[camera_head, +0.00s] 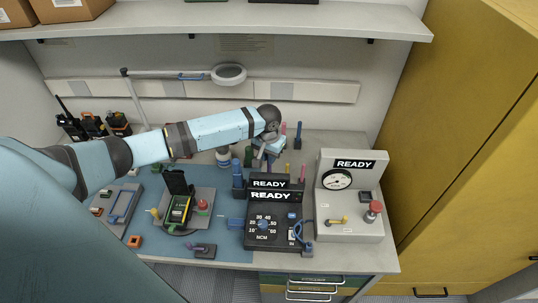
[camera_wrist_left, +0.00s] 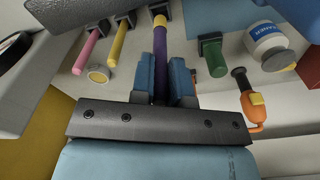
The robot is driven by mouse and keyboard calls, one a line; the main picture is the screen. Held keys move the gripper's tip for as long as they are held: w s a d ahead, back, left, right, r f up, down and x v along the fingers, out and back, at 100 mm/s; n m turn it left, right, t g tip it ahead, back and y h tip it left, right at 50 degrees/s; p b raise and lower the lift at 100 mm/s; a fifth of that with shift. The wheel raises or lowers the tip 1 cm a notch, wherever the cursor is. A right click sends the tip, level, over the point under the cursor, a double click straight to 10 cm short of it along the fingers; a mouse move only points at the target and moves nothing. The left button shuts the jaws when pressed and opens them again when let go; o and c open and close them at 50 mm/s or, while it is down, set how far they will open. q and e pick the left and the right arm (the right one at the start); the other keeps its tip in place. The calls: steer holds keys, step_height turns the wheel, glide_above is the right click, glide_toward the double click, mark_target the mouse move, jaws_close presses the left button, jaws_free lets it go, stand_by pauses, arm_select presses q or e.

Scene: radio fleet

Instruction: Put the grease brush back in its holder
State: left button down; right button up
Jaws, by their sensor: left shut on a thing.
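My left gripper (camera_wrist_left: 164,82) has its two blue fingers shut on a purple-handled tool (camera_wrist_left: 160,58) with a yellow band, apparently the grease brush. Its far end reaches a small dark holder (camera_wrist_left: 157,6) at the top of the left wrist view; I cannot tell whether it sits inside. In the head view my left gripper (camera_head: 268,147) is over the back of the bench, and the held tool is mostly hidden. A pink rod (camera_wrist_left: 96,40) and a yellow rod (camera_wrist_left: 116,45) stand in dark holders to the left. My right gripper is not in view.
A green-handled item (camera_wrist_left: 213,56), a white jar (camera_wrist_left: 267,45) and an orange-and-black tool (camera_wrist_left: 246,97) are close on the right in the wrist view. In the head view, a black READY console (camera_head: 277,222) and a grey gauge box (camera_head: 350,205) stand in front.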

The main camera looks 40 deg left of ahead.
arm_select(q)
steer(key=shift+f, duration=0.4)
steer(key=shift+f+b, duration=0.8)
steer(key=shift+f, duration=1.45)
steer(key=c, duration=1)
jaws_free()
steer(key=shift+c, duration=0.2)
step_height(320, 180, up, 14)
steer(key=b, duration=0.1)
steer(key=shift+s+f, duration=0.15)
steer(key=shift+s, duration=0.15)
